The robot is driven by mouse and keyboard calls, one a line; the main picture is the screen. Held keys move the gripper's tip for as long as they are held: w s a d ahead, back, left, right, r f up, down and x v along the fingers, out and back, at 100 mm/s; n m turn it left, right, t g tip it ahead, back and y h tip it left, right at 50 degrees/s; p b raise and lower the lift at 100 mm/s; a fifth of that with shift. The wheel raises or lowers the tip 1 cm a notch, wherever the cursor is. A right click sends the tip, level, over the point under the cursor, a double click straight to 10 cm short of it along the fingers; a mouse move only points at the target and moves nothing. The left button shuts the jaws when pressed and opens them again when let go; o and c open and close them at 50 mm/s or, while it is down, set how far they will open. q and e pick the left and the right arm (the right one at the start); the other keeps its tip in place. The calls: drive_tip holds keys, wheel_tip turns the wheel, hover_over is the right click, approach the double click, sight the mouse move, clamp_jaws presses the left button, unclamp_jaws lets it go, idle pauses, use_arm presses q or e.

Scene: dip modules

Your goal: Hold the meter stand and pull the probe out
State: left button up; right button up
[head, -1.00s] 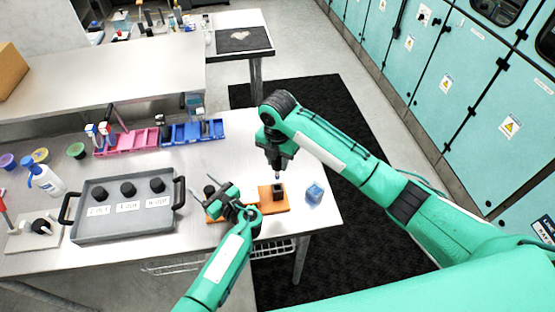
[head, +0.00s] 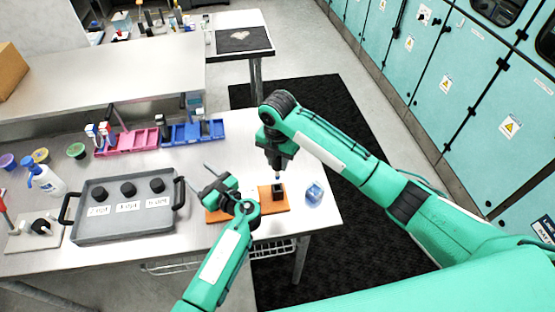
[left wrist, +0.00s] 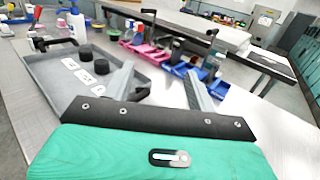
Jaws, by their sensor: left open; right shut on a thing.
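An orange board (head: 250,208) lies near the table's right end, and a black square holder (head: 278,191), apparently part of the meter stand, stands on its right part. My right gripper (head: 278,164) points down above the holder and is shut on the probe, mostly hidden by the fingers. A small light-blue part of the probe (head: 277,178) shows just above the holder; I cannot tell if its tip is still inside. My left gripper (head: 208,184) is open over the board's left end, hiding part of it. In the left wrist view, nothing lies between its fingers (left wrist: 157,82).
A grey tray (head: 128,226) with several black knobs and labels is left of my left gripper. Pink (head: 130,141) and blue (head: 192,132) bins stand behind. A small clear blue container (head: 314,193) sits right of the board, near the table edge.

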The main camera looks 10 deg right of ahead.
use_arm(q)
drive_tip(key=v, duration=0.9)
idle(0.5)
idle(0.4)
